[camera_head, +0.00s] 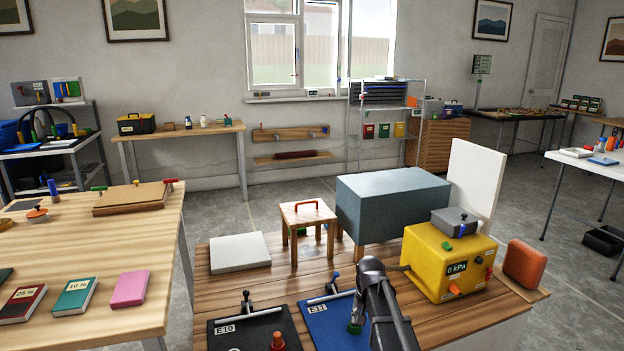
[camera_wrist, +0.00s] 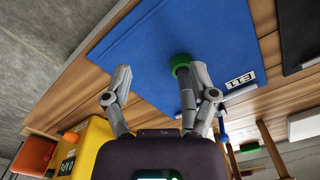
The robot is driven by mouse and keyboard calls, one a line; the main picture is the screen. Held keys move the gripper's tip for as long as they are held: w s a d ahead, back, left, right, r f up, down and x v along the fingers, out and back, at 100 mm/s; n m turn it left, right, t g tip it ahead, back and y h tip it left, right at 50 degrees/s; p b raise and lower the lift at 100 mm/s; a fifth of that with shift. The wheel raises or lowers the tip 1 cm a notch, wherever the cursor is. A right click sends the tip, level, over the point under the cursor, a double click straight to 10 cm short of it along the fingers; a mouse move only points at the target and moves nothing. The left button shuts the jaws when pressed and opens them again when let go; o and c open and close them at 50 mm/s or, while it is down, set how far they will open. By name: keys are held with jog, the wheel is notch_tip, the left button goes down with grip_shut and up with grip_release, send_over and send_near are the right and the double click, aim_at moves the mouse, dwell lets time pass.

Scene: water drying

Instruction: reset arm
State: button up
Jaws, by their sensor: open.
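My gripper (camera_wrist: 160,97) is open in the wrist view, its two grey fingers spread apart with nothing held between them. A green round knob (camera_wrist: 180,63) shows just beyond the right finger, over the blue mat labelled E11 (camera_wrist: 150,40); whether they touch is unclear. In the head view my dark arm reaches down over the right part of the blue mat (camera_head: 322,325), and the green knob (camera_head: 355,328) shows at its left side. The fingertips are hard to make out there.
A yellow box reading 0 kPa (camera_head: 440,262) stands close to the right of my arm, with an orange block (camera_head: 524,262) beyond. A black mat labelled E10 (camera_head: 240,335) lies left. A small wooden stool (camera_head: 308,218) and a blue-grey block (camera_head: 390,200) stand behind.

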jog(key=s+d+n, duration=0.1)
jog(key=s+n, duration=0.2)
jog(key=s, duration=1.6)
notch_tip(320, 180, up, 30)
jog(key=p, duration=3)
jog(key=shift+w, duration=0.4)
jog(key=shift+c, duration=1)
jog(key=shift+f, duration=0.1)
jog(key=shift+c, duration=0.2)
